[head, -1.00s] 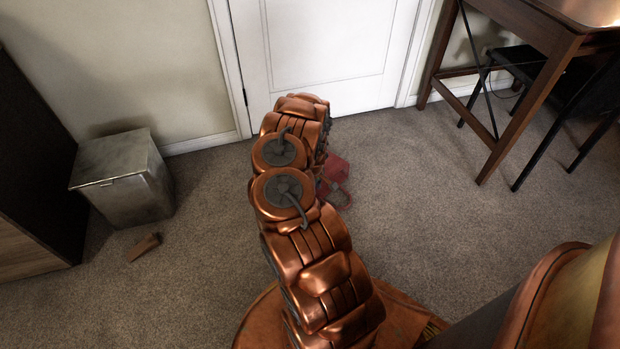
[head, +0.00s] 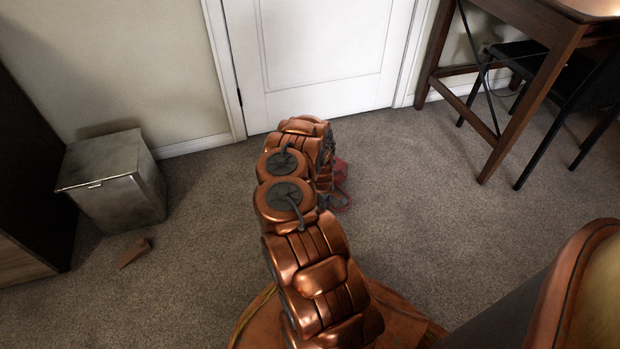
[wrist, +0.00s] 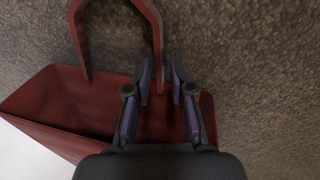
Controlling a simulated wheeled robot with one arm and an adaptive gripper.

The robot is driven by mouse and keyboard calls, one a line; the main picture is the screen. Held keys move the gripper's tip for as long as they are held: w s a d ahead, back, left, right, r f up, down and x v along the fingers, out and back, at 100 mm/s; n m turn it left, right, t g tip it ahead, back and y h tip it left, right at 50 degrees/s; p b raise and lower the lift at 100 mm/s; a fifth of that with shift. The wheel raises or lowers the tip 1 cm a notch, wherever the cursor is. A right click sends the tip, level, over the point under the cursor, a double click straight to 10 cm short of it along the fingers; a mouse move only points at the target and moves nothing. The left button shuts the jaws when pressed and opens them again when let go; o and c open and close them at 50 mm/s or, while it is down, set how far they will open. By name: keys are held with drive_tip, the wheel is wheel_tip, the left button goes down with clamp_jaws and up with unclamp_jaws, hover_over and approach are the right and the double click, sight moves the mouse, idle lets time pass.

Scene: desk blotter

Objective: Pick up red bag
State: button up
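The red bag (wrist: 62,100) lies on the carpet and fills the left and middle of the wrist view, its strap handle looping towards the top. In the head view only a small red part of the bag (head: 341,172) shows to the right of my arm, which hides the rest. My gripper (wrist: 161,78) is over the bag's right part with its two fingers parted. One side of the handle runs down into the gap between the fingertips. I cannot tell whether the fingers touch it. The gripper itself is hidden in the head view.
A grey metal bin (head: 115,183) stands by the wall at left, with a small brown block (head: 135,252) on the carpet before it. A dark cabinet (head: 28,190) is at far left. A wooden table (head: 545,75) and black chair are at right. A white door (head: 320,60) is behind.

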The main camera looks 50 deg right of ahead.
drive_tip(key=shift+d+f, duration=0.2)
drive_tip(key=shift+f, duration=0.75)
drive_tip(key=shift+r, duration=0.1)
drive_tip(key=shift+w, duration=0.1)
drive_tip(key=shift+c, duration=0.4)
clamp_jaws()
